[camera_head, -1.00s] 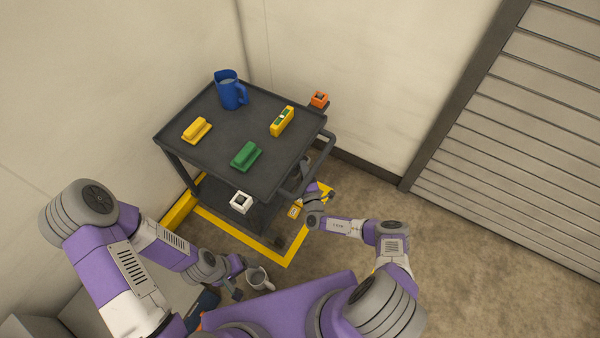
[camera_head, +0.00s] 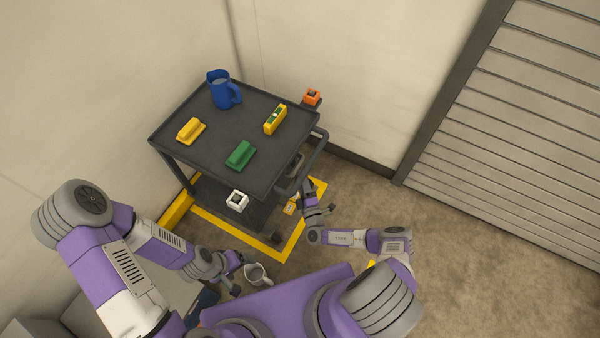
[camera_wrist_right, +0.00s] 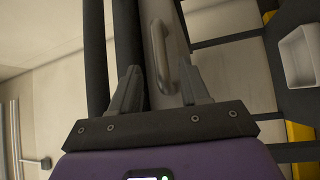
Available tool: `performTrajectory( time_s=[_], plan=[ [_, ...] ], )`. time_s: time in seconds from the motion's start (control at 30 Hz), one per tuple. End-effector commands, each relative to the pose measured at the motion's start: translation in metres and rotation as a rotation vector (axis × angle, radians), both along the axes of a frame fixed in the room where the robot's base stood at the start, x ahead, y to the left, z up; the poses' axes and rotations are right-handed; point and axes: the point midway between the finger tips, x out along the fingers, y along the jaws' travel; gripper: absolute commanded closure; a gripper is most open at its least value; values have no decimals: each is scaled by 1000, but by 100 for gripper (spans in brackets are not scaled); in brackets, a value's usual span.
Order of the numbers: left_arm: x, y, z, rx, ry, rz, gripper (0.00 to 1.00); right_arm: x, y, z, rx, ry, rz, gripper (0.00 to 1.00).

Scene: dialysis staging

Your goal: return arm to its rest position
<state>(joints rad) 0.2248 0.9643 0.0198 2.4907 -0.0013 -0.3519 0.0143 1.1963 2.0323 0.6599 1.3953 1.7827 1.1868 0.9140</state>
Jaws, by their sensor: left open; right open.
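My right arm reaches in from the lower right. My right gripper (camera_head: 320,198) is beside the cart's right side, below its push handle (camera_head: 305,165). In the right wrist view the two fingers of this gripper (camera_wrist_right: 160,88) stand apart with nothing gripped; a grey metal handle (camera_wrist_right: 164,58) shows beyond them.
Floor at right is clear.

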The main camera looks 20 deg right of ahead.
Motion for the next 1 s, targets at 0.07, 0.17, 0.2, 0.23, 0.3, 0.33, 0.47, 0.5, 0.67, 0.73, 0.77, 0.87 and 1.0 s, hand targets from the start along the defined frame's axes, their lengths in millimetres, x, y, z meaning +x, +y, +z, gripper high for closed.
performTrajectory(
  time_s=[0.07, 0.17, 0.2, 0.23, 0.3, 0.33, 0.47, 0.5, 0.67, 0.73, 0.77, 0.87, 1.0],
  plan=[
    [0, 0, 1, 0, 0, 0, 16, -4, 0, 0, 1, 0, -1, 54],
    [0, 0, 1, 0, 0, 0, 16, -6, 1, -1, 1, -1, 0, 54],
    [0, 0, 1, 0, 0, 0, 16, -6, 1, -1, 1, -1, 0, 54],
    [0, 0, 1, 0, 0, 0, 16, -6, 1, -1, 1, -1, 0, 54],
    [0, 0, 1, 0, 0, 0, 16, -5, 1, -1, 1, -1, 0, 54],
    [0, 0, 1, 0, 0, 0, 16, -5, 1, -1, 0, -1, 0, 54],
    [0, 0, 1, 0, 0, 0, 16, -5, 0, -1, 0, -1, 0, 54],
    [0, 0, 1, 0, 0, 0, 16, -5, 0, -1, 0, -1, 0, 54],
    [0, 0, 1, 0, 0, 0, 16, -5, 1, 0, -2, 2, 11, 54],
    [0, 0, 3, 0, 0, 0, 16, -5, 5, 3, -12, 10, 55, 54],
    [0, 0, 4, 0, 0, 0, 16, -5, 8, 5, -19, 18, 87, 54],
    [0, 0, 9, 0, 0, 0, 16, -10, 23, 12, -54, 69, 245, 54],
    [0, 0, 18, 0, 0, 0, 16, -39, 42, 12, -137, 223, 529, 54]
  ],
)
